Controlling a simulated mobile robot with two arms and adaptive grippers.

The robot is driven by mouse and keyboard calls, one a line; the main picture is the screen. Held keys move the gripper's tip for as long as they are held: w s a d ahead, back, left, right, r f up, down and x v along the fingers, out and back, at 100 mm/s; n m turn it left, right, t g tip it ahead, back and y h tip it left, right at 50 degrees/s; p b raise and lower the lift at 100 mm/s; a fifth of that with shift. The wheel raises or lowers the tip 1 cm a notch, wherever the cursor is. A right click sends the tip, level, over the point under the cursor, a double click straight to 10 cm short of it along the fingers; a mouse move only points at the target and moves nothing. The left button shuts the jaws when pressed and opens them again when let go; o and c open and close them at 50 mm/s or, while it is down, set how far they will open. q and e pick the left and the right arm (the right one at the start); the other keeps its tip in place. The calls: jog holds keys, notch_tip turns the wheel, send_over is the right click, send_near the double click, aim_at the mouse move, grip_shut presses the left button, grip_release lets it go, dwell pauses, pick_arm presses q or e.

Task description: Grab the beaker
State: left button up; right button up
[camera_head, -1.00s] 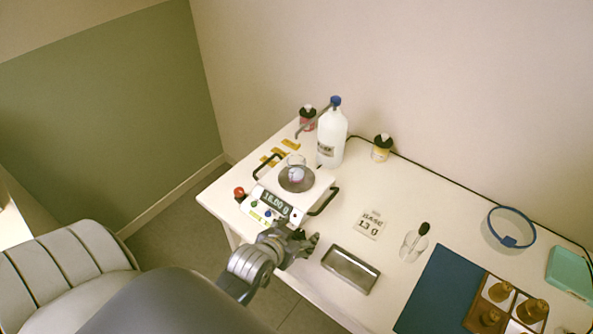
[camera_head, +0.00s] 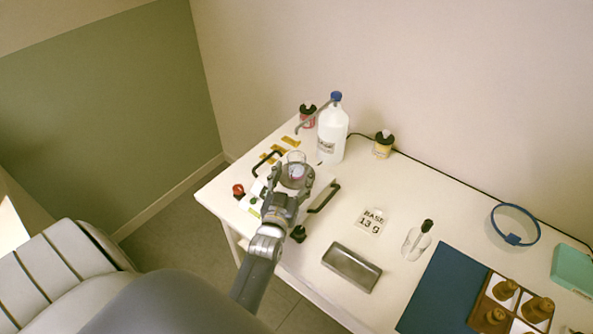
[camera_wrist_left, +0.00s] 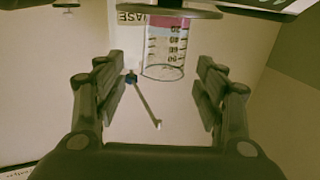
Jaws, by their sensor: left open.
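The clear beaker (camera_head: 296,157) stands on the round plate of the scale at the table's left end. It has dark graduation marks and a little pink liquid, and it also shows in the left wrist view (camera_wrist_left: 165,55). My left gripper (camera_head: 291,180) is open at the scale, its fingers spread to either side of the beaker in the head view. In the left wrist view my left gripper (camera_wrist_left: 157,88) has the beaker between and beyond its fingers, with a visible gap on each side. My arm hides most of the scale's front and display. My right gripper is not in view.
A white bottle (camera_head: 332,135) with a blue cap and bent spout stands just behind the beaker. Black handles (camera_head: 324,198) flank the scale. A red button (camera_head: 238,190) is at left.

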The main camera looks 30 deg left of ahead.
aim_at(294, 165)
pick_arm(q)
jog(key=shift+w+a, duration=0.25)
jog(key=shift+w, duration=0.35)
jog(key=b+x, duration=0.2)
jog(key=x, duration=0.2)
jog(key=shift+w+a+r+b, duration=0.1)
jog(key=shift+a+r+b, duration=0.05)
jog(key=shift+a+b, duration=0.2)
jog(key=shift+w, duration=0.2)
jog(key=shift+r, duration=0.15)
